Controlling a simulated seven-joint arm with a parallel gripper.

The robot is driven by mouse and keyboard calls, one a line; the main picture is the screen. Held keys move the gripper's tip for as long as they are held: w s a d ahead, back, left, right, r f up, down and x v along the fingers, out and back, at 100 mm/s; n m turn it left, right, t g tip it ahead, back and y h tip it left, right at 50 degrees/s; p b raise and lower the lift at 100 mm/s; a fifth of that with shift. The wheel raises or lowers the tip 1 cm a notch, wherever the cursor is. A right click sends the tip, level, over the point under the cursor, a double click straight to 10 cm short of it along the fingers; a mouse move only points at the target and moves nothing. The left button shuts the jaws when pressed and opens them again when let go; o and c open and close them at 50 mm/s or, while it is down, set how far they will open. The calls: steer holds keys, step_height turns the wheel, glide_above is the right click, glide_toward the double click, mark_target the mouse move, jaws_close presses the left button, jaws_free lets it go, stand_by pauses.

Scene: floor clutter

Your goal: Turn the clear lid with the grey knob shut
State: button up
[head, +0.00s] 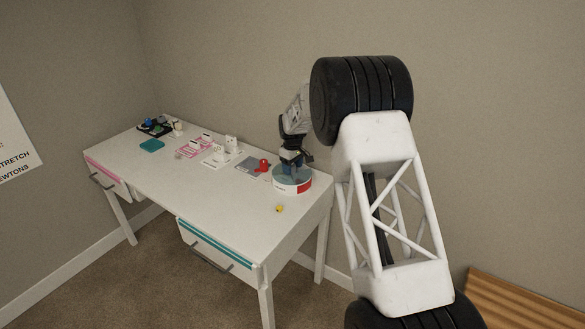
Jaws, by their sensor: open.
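A round white container with a red patch on its side (285,187) stands near the right end of the white desk. Its top looks bluish and see-through, like a clear lid (303,173). I cannot make out the grey knob; my gripper covers the middle of the lid. My gripper (291,168) points down over the container with its jaws open. It is small in view, and I cannot tell whether its fingers touch the lid or straddle the knob.
A red object (263,165) on a grey plate (249,166) sits just left of the container. A small yellow piece (280,208) lies in front. White socket-like parts (231,144), a teal block (151,145) and a black tray (154,128) stand farther left. The desk's front is clear.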

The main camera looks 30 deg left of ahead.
steer(key=shift+f, duration=0.25)
jaws_close()
stand_by(0.3)
